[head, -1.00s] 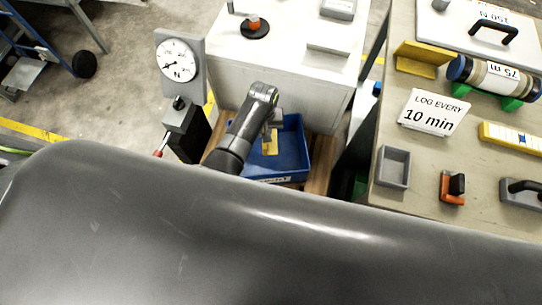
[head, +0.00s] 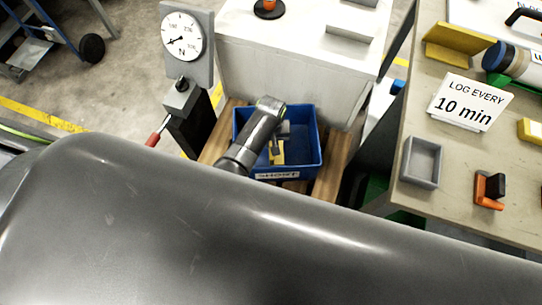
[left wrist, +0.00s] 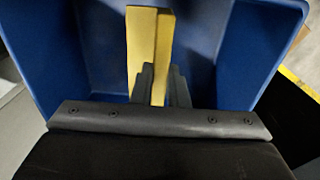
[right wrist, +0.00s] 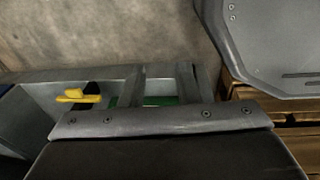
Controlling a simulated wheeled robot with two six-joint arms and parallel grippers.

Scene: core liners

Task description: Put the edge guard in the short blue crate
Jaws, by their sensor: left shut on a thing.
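The short blue crate (head: 314,163), its label upside down, stands on a wooden pallet at the middle of the head view. My left gripper (head: 277,140) is over the inside of the crate, shut on the yellow edge guard (head: 277,153). In the left wrist view the edge guard (left wrist: 143,45) stands up between the fingers (left wrist: 160,88), with blue crate walls (left wrist: 262,45) on both sides. I cannot tell whether it touches the crate floor. My right gripper (right wrist: 160,85) shows only in its wrist view, its fingers apart with nothing held.
A white cabinet (head: 290,65) stands behind the crate, and a dial gauge post (head: 186,45) is to its left. The table (head: 455,155) at right holds a grey tray (head: 421,162), a sign (head: 470,102) and a yellow angled piece (head: 458,46). A grey arm link covers the foreground.

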